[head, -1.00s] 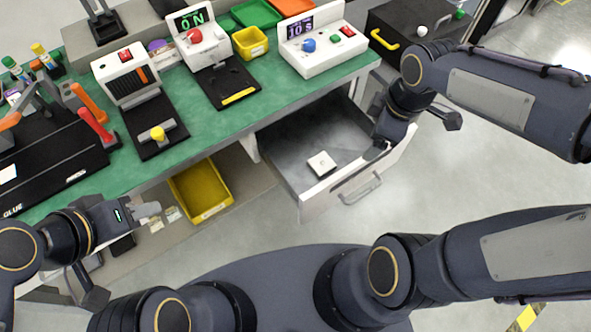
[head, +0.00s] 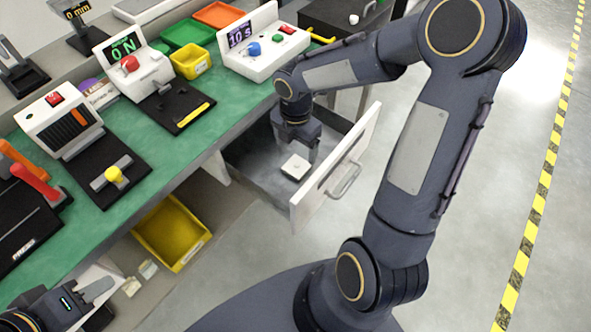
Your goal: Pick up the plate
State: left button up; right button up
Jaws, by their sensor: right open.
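The plate (head: 295,167) is a small white square with a dark mark on top. It lies flat on the grey floor of the open drawer (head: 328,178). My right gripper (head: 298,150) reaches down into the drawer, just above and behind the plate in the picture. It is open, with one finger showing to the right; whether the fingers touch the plate is not clear. My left gripper (head: 92,292) is low at the lower left, beside the bench and away from the drawer. Its jaw opening cannot be made out.
The drawer's white front panel stands close to my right arm. Above it, the green bench (head: 160,150) holds several devices, including a white timer box (head: 262,45). A yellow bin (head: 172,232) sits below the bench. The floor to the right is clear.

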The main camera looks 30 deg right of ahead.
aim_at(297, 166)
jog(key=f, duration=0.2)
jog(key=f+b, duration=0.1)
jog(key=f, duration=0.1)
jog(key=f+b, duration=0.1)
jog(key=f, duration=0.2)
jog(key=shift+s+f, duration=0.1)
jog(key=shift+s, duration=0.15)
jog(key=shift+c, duration=0.3)
jog(key=c, duration=1.1)
